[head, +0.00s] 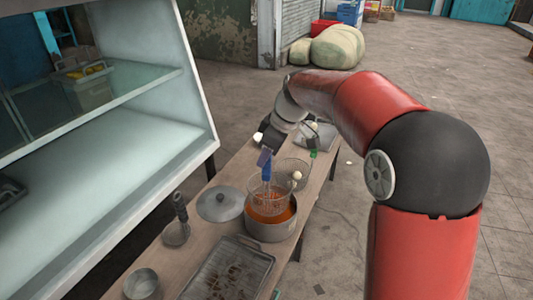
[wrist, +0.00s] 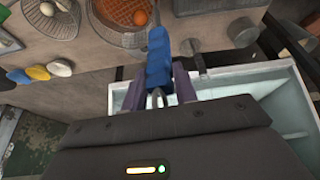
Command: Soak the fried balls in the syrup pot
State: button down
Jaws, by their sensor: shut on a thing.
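My gripper (head: 267,152) is shut on the blue handle (wrist: 158,62) of a wire strainer. The strainer's basket (head: 268,196) sits over and partly inside the steel pot (head: 270,231) of orange syrup (head: 272,216). In the wrist view, an orange-looking ball (wrist: 140,18) shows within the held basket's area over the orange syrup; its depth in the syrup is unclear. A second wire basket (wrist: 68,22) stands beside the pot with a pale ball (wrist: 47,9) in it, and that ball also shows in the head view (head: 297,175).
A round lid (head: 221,204) lies left of the pot, near an upright dark-handled tool (head: 180,210). A rack tray (head: 232,268) and small pan (head: 141,283) are nearer. A glass-shelved cabinet (head: 150,120) borders the wooden table (head: 205,240) on the left.

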jog(key=shift+r, duration=0.1)
jog(key=shift+r+p, duration=1.15)
jog(key=shift+r, duration=0.4)
jog(key=shift+f, duration=0.1)
